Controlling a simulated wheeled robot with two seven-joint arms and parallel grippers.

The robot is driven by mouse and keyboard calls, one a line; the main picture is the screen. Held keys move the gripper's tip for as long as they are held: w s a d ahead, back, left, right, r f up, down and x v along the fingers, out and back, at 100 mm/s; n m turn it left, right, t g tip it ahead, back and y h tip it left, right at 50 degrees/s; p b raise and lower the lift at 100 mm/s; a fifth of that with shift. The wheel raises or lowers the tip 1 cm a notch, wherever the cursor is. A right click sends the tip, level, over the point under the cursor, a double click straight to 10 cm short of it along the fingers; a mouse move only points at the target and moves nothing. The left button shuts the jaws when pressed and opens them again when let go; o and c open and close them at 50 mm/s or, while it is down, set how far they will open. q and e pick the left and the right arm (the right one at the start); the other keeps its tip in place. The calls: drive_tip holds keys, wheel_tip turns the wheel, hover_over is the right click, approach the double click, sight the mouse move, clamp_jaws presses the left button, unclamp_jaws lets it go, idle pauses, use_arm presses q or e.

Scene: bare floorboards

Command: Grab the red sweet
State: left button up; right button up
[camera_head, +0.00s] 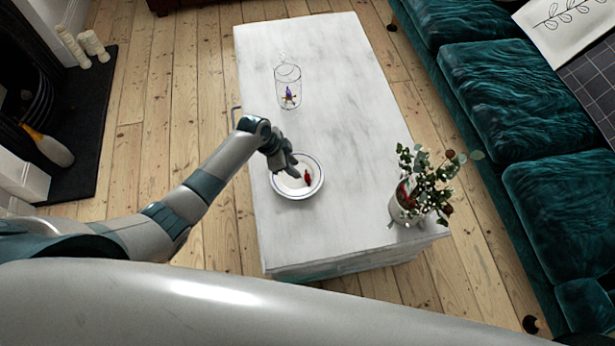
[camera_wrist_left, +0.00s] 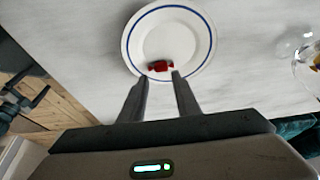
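The red sweet (camera_head: 307,177) lies on a white plate (camera_head: 283,191) with a blue rim, on the white table. In the left wrist view the sweet (camera_wrist_left: 160,66) lies on the near part of the plate (camera_wrist_left: 200,40), just beyond and between the fingertips. My left gripper (camera_head: 290,170) is over the plate's upper left part, beside the sweet. In the left wrist view its two fingers (camera_wrist_left: 160,78) are apart with nothing between them. My right gripper is in neither view.
A clear glass (camera_head: 288,88) with small coloured things inside stands farther back on the table (camera_head: 345,110). A potted plant (camera_head: 410,208) stands at the near right corner. A teal sofa (camera_head: 510,100) is on the right.

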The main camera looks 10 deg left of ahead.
sight(308, 178)
use_arm(q)
drive_tip(key=shift+x, duration=1)
drive_tip(key=shift+d+f, duration=0.15)
drive_tip(key=shift+f, duration=0.15)
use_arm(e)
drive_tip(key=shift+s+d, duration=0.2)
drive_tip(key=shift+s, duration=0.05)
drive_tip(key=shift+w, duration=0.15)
use_arm(q)
drive_tip(key=shift+f, duration=0.15)
